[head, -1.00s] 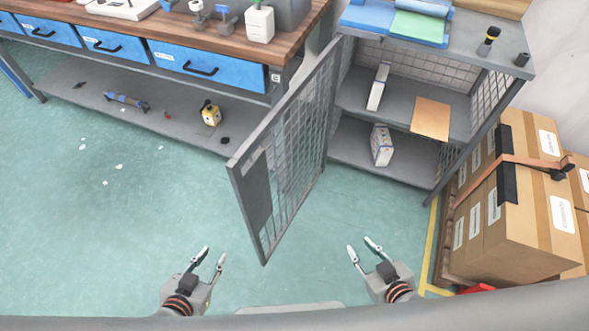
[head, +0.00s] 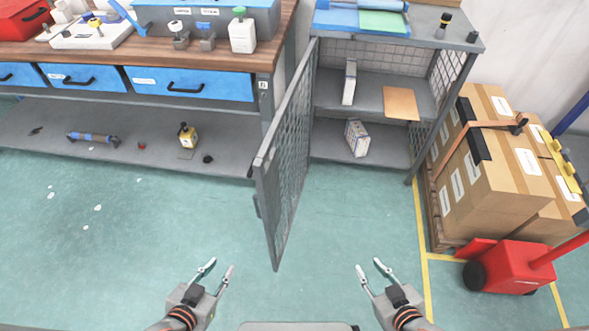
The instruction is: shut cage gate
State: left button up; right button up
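The cage gate (head: 290,160) is a grey framed mesh door, hinged at the left front of the grey cage cabinet (head: 365,95). It stands wide open, swung out toward me, and the cabinet front is uncovered. My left gripper (head: 218,270) is open and empty, in front of the gate's free edge and to its left. My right gripper (head: 370,268) is open and empty, to the right of the gate's lower end. Neither touches the gate. Boxes and a tan sheet (head: 400,103) are on the cabinet shelves.
A workbench (head: 150,125) with blue drawers and a low shelf stands left of the gate. Strapped cartons (head: 500,165) on a pallet and a red pallet jack (head: 510,267) stand at the right. The green floor (head: 345,215) before the cabinet is clear.

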aim_at(266, 168)
jog(key=j+z, duration=0.3)
jog(key=j, duration=0.15)
jog(key=k+j+z, duration=0.25)
jog(key=j, duration=0.2)
jog(key=i+j+z, duration=0.1)
jog(key=j, duration=0.35)
jog(key=j+z, duration=0.1)
jog(key=j, duration=0.3)
jog(key=i, duration=0.05)
